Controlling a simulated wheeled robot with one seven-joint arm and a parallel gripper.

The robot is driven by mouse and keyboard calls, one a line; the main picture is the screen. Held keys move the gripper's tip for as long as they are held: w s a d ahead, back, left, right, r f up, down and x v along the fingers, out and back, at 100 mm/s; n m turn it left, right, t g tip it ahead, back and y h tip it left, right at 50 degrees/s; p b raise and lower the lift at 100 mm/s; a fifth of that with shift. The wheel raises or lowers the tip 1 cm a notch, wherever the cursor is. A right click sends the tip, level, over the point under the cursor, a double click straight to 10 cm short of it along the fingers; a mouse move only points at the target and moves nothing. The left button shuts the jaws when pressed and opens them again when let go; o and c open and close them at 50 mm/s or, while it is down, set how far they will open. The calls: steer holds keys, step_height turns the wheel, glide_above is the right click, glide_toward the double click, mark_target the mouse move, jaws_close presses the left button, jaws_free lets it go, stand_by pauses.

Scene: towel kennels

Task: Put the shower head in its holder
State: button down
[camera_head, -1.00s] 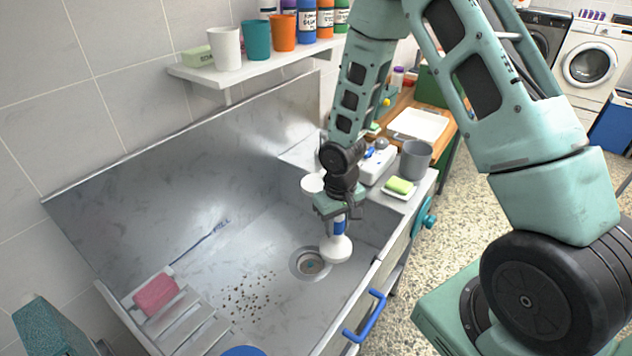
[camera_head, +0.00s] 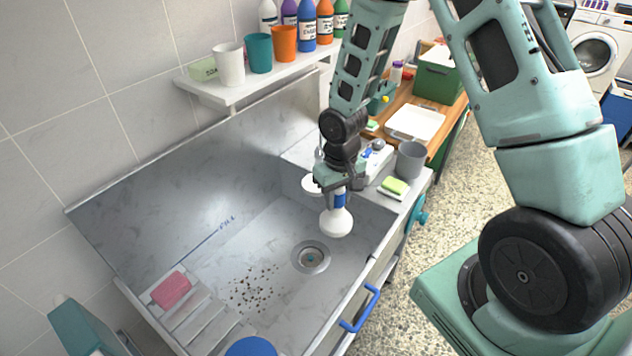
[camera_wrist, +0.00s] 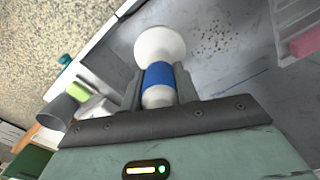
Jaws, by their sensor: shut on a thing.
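The white shower head with a blue band (camera_head: 336,222) hangs head-down from my gripper (camera_head: 337,190) above the sink basin, near the drain. In the wrist view the shower head (camera_wrist: 160,50) points away from me, its blue grip (camera_wrist: 158,77) between the two fingers. My gripper (camera_wrist: 160,88) is shut on it. A white round piece (camera_head: 312,184) shows just left of my gripper, partly behind it; I cannot tell whether it is the holder.
The metal sink (camera_head: 225,265) has a drain (camera_head: 311,257) and dark specks. A pink sponge (camera_head: 171,289) lies at the left. A grey cup (camera_head: 411,160) and a green-yellow sponge (camera_head: 395,186) stand on the right ledge. A shelf (camera_head: 240,92) with cups runs along the wall.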

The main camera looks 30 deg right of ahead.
step_height(320, 180, up, 4)
steer(key=shift+r+p, duration=0.1)
steer(key=shift+p, duration=0.75)
steer(key=w+d, duration=0.5)
steer(key=w, duration=0.9)
steer(key=shift+w+d, duration=0.2)
steer(key=shift+w, duration=0.05)
steer(key=w+d+b, duration=0.1)
steer(key=w+d, duration=0.1)
steer(key=w, duration=0.5)
steer(key=w+d+b, duration=0.2)
steer(key=w+d, duration=0.1)
steer(key=w, duration=0.4)
steer(key=shift+w+d, duration=0.25)
step_height(320, 180, down, 6)
steer(key=b, duration=0.3)
steer(key=shift+b, duration=0.4)
